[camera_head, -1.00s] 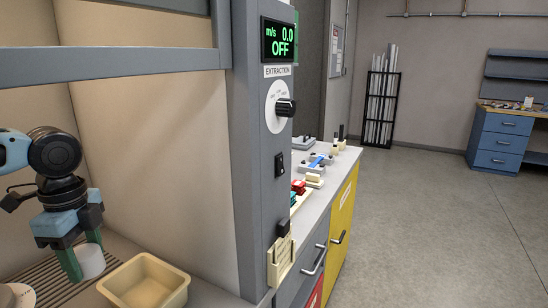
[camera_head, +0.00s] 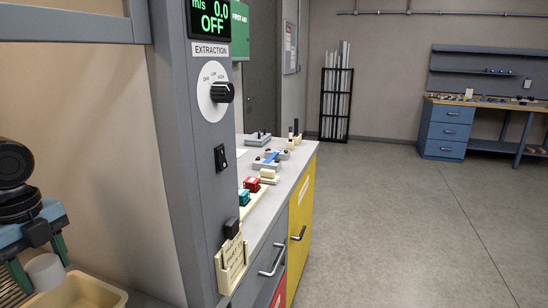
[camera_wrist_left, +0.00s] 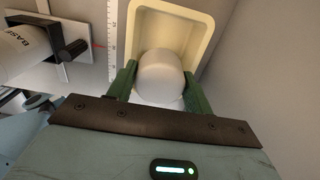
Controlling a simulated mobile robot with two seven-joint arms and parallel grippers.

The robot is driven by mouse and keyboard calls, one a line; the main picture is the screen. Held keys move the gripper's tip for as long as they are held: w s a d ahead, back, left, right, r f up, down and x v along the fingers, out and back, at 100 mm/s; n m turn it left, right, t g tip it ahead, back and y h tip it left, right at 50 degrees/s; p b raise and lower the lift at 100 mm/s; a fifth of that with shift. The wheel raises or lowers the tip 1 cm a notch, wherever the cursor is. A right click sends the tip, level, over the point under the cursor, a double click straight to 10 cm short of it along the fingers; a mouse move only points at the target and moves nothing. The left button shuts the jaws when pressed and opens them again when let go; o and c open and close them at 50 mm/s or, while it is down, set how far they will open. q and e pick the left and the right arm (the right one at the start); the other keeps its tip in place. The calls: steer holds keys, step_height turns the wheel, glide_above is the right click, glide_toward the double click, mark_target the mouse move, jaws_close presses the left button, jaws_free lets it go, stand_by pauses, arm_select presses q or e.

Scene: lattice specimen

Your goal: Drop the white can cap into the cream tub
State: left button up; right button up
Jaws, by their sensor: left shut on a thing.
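The white can cap (camera_head: 46,271) is between the green fingers of my left gripper (camera_head: 42,268), at the lower left of the head view. In the left wrist view the cap (camera_wrist_left: 160,76) sits between the two fingertips of the left gripper (camera_wrist_left: 160,84), which is shut on it. The cream tub (camera_head: 112,298) is partly cut off at the bottom of the head view, just right of the cap. In the left wrist view the tub's rim (camera_wrist_left: 208,24) shows beyond the cap, which overlaps its near part. My right gripper is not in view.
A grey post with an extraction panel (camera_head: 214,140) stands right of the tub. Behind it a counter (camera_head: 262,205) holds red and teal items (camera_head: 249,186). A bottle-like white cylinder (camera_wrist_left: 22,50) lies left of the tub in the wrist view. Open floor is at right.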

mark_target(52, 286)
arm_select(q)
step_height(52, 286, down, 4)
steer(key=shift+f+b, duration=0.1)
steer(key=shift+b, duration=1)
steer(key=shift+f, duration=0.4)
steer(key=o, duration=0.8)
steer(key=shift+o, duration=1)
steer(key=shift+r, duration=0.1)
